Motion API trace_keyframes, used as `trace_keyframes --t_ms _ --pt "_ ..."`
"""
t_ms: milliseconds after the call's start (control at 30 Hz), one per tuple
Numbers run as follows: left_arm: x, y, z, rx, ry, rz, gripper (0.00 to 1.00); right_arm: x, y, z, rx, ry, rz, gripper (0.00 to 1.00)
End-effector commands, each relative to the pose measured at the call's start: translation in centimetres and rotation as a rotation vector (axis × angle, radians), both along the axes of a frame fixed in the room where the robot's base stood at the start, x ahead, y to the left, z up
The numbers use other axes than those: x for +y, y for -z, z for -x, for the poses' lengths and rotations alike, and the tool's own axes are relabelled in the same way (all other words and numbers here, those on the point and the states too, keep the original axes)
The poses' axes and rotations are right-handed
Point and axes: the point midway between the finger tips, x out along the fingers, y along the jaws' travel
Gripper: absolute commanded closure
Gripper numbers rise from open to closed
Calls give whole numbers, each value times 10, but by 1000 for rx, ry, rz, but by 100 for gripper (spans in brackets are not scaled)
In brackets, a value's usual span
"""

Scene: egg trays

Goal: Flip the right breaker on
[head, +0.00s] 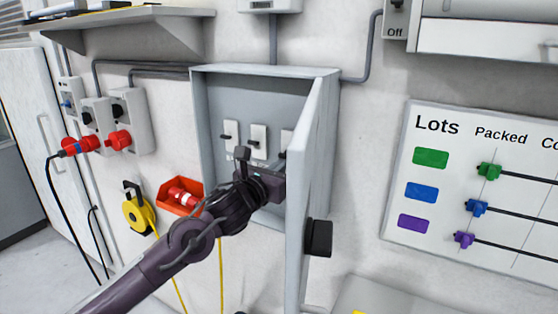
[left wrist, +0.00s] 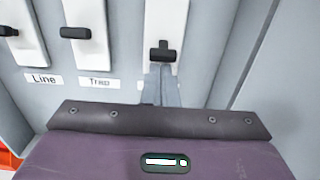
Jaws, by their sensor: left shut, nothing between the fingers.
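The breaker box (head: 263,70) hangs on the wall with its door open. Inside are three white breakers with black levers. The right breaker (head: 287,138) is partly hidden by the door in the head view. In the left wrist view the right breaker (left wrist: 166,20) has its lever (left wrist: 163,50) lower on its plate than the other two levers. My left gripper (head: 282,162) is inside the box, shut and empty. Its fingertips (left wrist: 163,72) are just below the right lever; I cannot tell whether they touch it. My right gripper is not in view.
The middle breaker (left wrist: 82,15) is labelled Trap and the left breaker (left wrist: 25,45) Line. The open box door (head: 312,170) stands close to the right of my left gripper. A red bin (head: 168,192) hangs at left, and a Lots board (head: 470,130) at right.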

Motion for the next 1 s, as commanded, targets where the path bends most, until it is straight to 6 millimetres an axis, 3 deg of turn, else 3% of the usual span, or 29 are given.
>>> trace_keyframes --t_ms 1000 --pt "2 -7 3 93 -1 -55 100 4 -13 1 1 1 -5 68"
